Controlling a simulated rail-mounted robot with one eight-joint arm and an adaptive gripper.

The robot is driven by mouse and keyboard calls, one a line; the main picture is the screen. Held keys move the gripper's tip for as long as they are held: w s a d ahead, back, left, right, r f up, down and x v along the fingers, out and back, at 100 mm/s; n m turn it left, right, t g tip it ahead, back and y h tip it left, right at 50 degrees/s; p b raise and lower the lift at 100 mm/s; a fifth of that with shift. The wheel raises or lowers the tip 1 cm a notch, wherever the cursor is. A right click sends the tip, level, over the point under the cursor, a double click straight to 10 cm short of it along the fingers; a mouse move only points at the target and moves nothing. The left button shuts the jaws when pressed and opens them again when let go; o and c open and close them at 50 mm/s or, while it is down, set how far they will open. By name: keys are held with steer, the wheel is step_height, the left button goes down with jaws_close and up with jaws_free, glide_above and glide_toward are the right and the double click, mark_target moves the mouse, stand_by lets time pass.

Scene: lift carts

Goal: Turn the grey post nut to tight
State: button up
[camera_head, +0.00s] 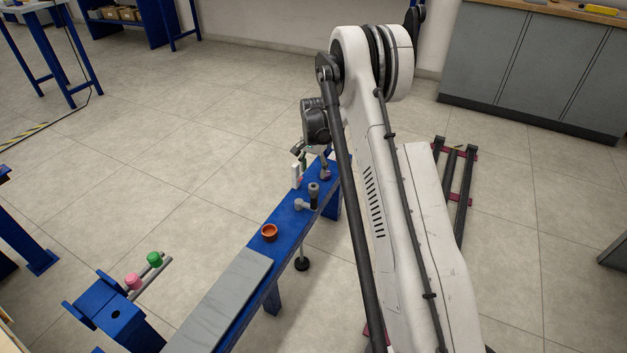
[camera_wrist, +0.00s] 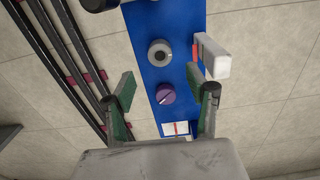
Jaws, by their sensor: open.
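The grey post nut (camera_wrist: 160,52) shows in the wrist view as a round grey piece with a darker centre, above the blue bench strip. In the head view, a grey-topped post (camera_head: 314,189) stands upright on the narrow blue bench. My gripper (camera_wrist: 160,82) is open, its two green-padded fingers apart on either side of the strip. The grey nut appears beyond the fingertips, and nothing is held. A purple knob (camera_wrist: 166,93) shows between the fingers. In the head view, my gripper is small and partly hidden by my arm at the bench's far end.
A white block (camera_wrist: 214,58) with a red part stands close to the right finger. A white label (camera_wrist: 177,129) lies near the purple knob. An orange bowl (camera_head: 270,232) and a grey mat (camera_head: 222,305) are nearer on the bench. Pink (camera_head: 133,281) and green (camera_head: 154,258) knobs stand left.

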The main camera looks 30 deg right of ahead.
steer(key=shift+r, duration=1.9)
steer(key=shift+r, duration=0.1)
